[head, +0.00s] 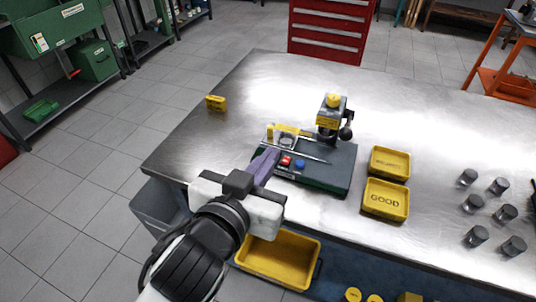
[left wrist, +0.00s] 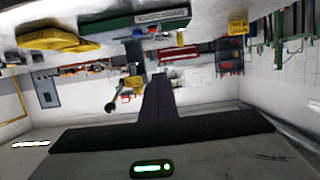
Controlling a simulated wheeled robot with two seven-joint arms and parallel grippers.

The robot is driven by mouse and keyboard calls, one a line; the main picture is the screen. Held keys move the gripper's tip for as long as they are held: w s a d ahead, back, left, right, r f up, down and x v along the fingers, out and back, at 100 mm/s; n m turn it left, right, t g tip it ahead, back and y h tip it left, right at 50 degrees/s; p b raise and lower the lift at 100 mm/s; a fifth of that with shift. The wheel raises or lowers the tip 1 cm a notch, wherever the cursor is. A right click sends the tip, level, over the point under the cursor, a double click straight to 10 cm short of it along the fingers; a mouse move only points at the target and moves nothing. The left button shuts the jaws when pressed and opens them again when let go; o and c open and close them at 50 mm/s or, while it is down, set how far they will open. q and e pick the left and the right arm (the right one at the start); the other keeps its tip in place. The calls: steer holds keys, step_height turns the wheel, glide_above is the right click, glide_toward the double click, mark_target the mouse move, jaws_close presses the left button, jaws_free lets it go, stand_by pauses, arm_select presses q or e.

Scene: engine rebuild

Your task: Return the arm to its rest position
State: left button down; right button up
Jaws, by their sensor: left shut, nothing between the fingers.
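My left arm reaches in from the bottom left of the head view. Its gripper (head: 270,155) is shut and empty, with the purple-grey fingers together. The fingertips appear over the front left edge of the dark green fixture base (head: 335,178); I cannot tell how far above it they are. In the left wrist view the shut fingers (left wrist: 159,80) point away from the camera. My right gripper is in neither view.
The metal table (head: 245,95) carries a gauge stand (head: 332,118), two yellow trays (head: 386,201) and several metal cylinders (head: 476,236) at the right. A small yellow block (head: 215,103) lies at the far left. A yellow bin (head: 280,258) sits below the front edge.

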arm_select(q)
steer(key=shift+s+a+r, duration=0.1)
steer(key=shift+s+r, duration=0.05)
steer(key=shift+s, duration=0.1)
steer(key=shift+w, duration=0.1)
